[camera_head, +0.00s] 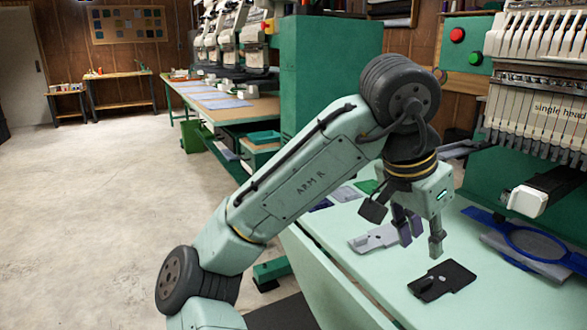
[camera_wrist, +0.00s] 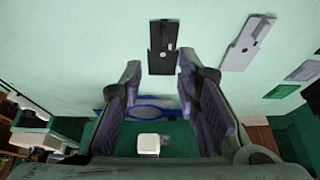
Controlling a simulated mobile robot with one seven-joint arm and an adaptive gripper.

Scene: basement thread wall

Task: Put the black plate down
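The black plate (camera_head: 442,280) lies flat on the pale green table (camera_head: 375,275), near its front edge. It has a narrower tab and a small hole. In the wrist view the black plate (camera_wrist: 163,50) lies beyond my fingertips, with its lower end close to the gap between them. My gripper (camera_head: 422,242) is above the table, up and to the left of the plate in the head view. Its fingers are spread apart with nothing held between them, as the wrist view (camera_wrist: 157,82) also shows. The plate appears apart from the fingers.
A similar grey plate (camera_head: 376,239) lies left of the black one, and a green piece (camera_head: 367,186) lies farther back. A blue hoop (camera_head: 535,245) lies to the right, below the embroidery machine (camera_head: 545,95). The table around the black plate is bare.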

